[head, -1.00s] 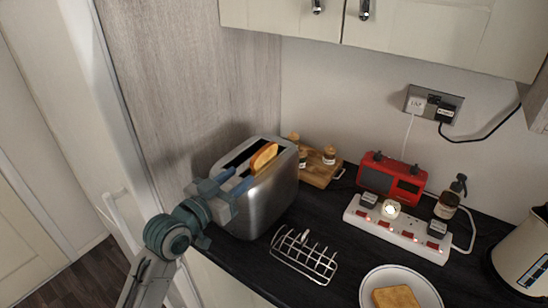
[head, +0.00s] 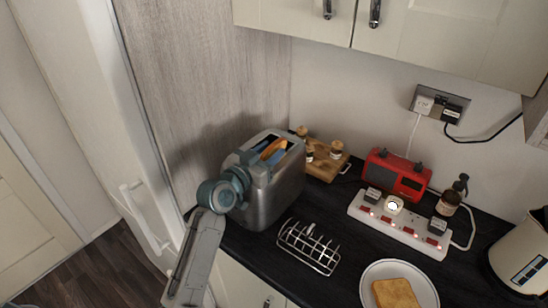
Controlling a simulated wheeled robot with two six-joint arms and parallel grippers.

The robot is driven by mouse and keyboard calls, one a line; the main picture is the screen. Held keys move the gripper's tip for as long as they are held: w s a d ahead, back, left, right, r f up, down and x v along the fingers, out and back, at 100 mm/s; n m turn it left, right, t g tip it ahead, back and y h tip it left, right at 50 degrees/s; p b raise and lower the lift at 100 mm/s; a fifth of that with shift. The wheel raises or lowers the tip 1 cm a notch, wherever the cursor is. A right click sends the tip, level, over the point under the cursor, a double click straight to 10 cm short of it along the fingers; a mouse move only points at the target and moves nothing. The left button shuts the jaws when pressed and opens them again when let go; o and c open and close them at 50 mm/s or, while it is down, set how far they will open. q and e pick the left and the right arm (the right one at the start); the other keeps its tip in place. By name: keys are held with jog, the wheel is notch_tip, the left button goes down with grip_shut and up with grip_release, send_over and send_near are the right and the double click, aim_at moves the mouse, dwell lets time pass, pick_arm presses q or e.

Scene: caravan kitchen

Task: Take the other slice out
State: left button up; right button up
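The slice of toast (head: 273,149) stands in a slot of the steel toaster (head: 276,194), its top edge showing above the slot. My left gripper (head: 269,151) is over the toaster top. Its blue fingers lie on either side of the slice with a gap between them, and they look open. The fingers hide part of the slice, so contact is not clear. Another slice (head: 396,294) lies flat on the white plate (head: 431,292) at the front right. My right gripper is not in view.
An empty wire toast rack (head: 309,247) stands right of the toaster. Behind are a wooden board with jars (head: 325,165), a red radio (head: 397,176) and a white power strip (head: 401,229). A kettle (head: 519,262) is at the right edge. Cupboards hang above.

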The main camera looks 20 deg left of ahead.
pick_arm(q)
jog(key=shift+c, duration=1.1)
jog(key=shift+a, duration=0.1)
grip_shut()
